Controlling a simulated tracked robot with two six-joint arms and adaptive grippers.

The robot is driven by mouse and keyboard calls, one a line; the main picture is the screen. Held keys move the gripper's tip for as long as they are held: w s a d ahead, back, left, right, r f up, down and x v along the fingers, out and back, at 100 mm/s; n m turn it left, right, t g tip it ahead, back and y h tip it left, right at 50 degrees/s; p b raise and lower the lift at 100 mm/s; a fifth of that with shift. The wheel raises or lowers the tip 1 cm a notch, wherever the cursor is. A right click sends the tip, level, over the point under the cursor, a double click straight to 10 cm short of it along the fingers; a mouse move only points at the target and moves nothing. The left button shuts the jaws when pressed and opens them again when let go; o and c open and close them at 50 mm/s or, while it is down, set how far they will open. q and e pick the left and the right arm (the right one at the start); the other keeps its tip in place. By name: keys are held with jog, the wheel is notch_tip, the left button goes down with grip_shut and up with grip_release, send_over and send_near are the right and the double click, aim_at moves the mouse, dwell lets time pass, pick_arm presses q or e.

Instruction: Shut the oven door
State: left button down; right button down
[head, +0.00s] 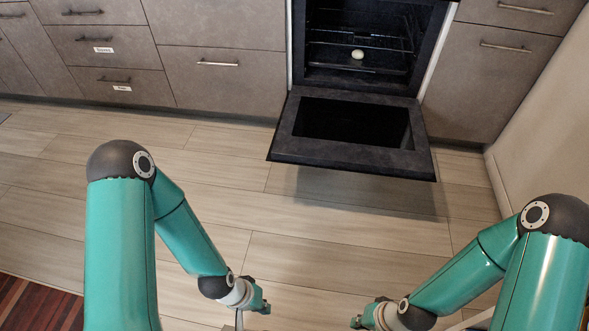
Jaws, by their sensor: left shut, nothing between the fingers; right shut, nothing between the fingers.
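The oven (357,85) is built into the cabinets at the top right of the head view. Its door (285,151) is dark with a black glass panel (352,122), hinged at the bottom and lowered wide open, sticking out over the floor. The oven's inside shows racks and a small round light (357,54). My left gripper (264,308) is shut and empty, low in the view, well short of the door. My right gripper (357,321) is shut and empty at the bottom edge, partly cut off, also apart from the door.
Grey-brown drawers and cabinets (222,64) with bar handles flank the oven. A pale wall (535,110) stands close on the right. A striped red rug (35,305) lies at bottom left. The wooden floor (210,180) between me and the door is clear.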

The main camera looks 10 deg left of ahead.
pick_arm(q)
jog(key=w+f+n+t+y+b, duration=0.3)
jog(key=w+n+t, duration=0.4)
jog(key=w+n, duration=1.3)
jog(key=w+f+n+t+y+b, duration=0.15)
jog(key=w+n+t+b, duration=0.4)
jog(key=w+n, duration=1.5)
jog(key=w+r+m, duration=0.3)
jog(key=w+m, duration=0.3)
jog(key=shift+w+d+r+t, duration=0.15)
jog(key=shift+d+r+t, duration=0.1)
jog(key=shift+r+t, duration=0.15)
jog(key=shift+r+m+h, duration=0.1)
jog(key=shift+m+h, duration=0.15)
